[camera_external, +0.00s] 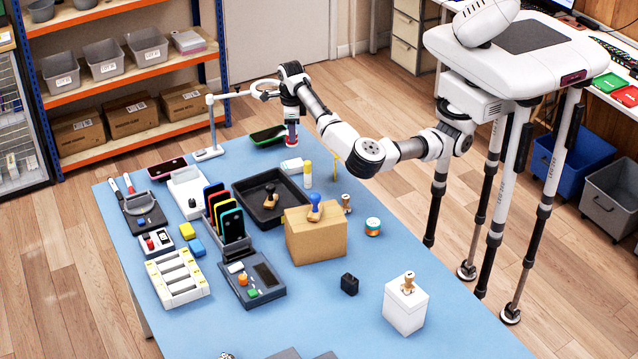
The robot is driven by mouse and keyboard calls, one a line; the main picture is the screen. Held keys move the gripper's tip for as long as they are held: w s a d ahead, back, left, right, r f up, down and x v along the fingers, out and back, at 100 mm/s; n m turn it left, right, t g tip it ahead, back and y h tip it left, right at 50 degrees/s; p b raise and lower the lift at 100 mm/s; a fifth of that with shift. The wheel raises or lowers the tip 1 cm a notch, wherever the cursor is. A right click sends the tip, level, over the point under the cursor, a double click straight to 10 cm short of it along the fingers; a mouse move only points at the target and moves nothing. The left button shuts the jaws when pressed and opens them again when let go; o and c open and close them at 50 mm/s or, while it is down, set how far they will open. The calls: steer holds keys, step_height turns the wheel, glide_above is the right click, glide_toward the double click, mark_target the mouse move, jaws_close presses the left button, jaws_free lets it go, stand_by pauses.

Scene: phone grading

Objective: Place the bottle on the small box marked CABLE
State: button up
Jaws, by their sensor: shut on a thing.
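My gripper (291,138) points down above the far part of the blue table. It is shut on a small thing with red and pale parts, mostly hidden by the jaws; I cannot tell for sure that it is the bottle. A small flat white box (292,166) lies just in front of it on the table. A slim yellow-and-white upright container (307,174) stands to its right. A white box (404,308) with a wooden stamp on top stands at the front right, and a brown carton (315,240) with a blue-handled stamp stands mid-table. No CABLE marking is legible.
A black tray (244,205) with a stamp lies left of the carton. A rack of coloured phones (228,228) stands further left. A thin stand (210,130) with a ring arm rises behind, close to my gripper.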

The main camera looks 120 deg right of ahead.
step_height(320, 180, down, 7)
steer(key=shift+f, duration=0.15)
stand_by(0.4)
steer(key=o, duration=1)
steer(key=shift+f, duration=0.1)
steer(key=shift+c, duration=0.2)
step_height(320, 180, up, 12)
steer(key=shift+r, duration=0.15)
